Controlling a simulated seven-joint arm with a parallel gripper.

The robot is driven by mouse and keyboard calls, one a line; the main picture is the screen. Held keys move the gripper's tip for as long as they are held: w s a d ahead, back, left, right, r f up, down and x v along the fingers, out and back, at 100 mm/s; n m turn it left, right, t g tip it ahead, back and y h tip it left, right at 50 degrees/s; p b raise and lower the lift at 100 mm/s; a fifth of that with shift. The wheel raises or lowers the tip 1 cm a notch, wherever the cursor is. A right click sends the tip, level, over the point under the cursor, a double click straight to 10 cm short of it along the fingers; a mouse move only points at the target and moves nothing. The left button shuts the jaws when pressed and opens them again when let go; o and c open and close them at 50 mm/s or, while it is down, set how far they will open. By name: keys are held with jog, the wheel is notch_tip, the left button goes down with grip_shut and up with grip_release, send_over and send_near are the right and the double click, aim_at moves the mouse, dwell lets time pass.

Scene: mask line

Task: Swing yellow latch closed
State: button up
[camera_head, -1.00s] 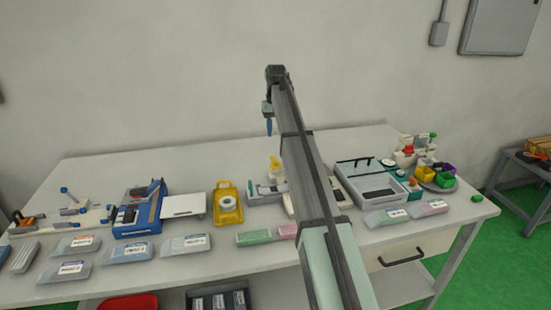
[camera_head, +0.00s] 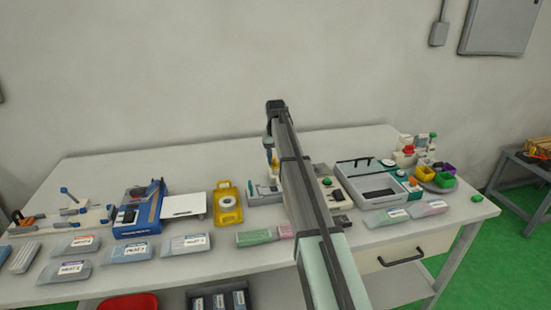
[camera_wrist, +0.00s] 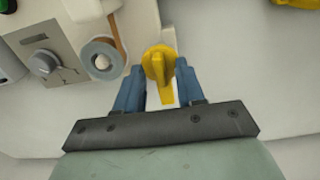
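The yellow latch (camera_wrist: 159,66) shows in the wrist view as an upright yellow piece with a narrow yellow strip below it, on a white machine part. In the head view a small yellow part (camera_head: 275,164) shows just under my gripper (camera_head: 268,148), partly hidden by my arm. My gripper (camera_wrist: 159,70) has its two blue fingers apart, one on each side of the latch. Whether either finger touches the latch is not clear.
In the wrist view a grey roll (camera_wrist: 102,61) and a grey knob (camera_wrist: 43,63) lie left of the latch. In the head view a yellow tray (camera_head: 229,200) stands to the left and a grey box (camera_head: 371,185) to the right. The rear of the table is clear.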

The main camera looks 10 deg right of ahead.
jog(key=shift+c, duration=0.4)
grip_shut()
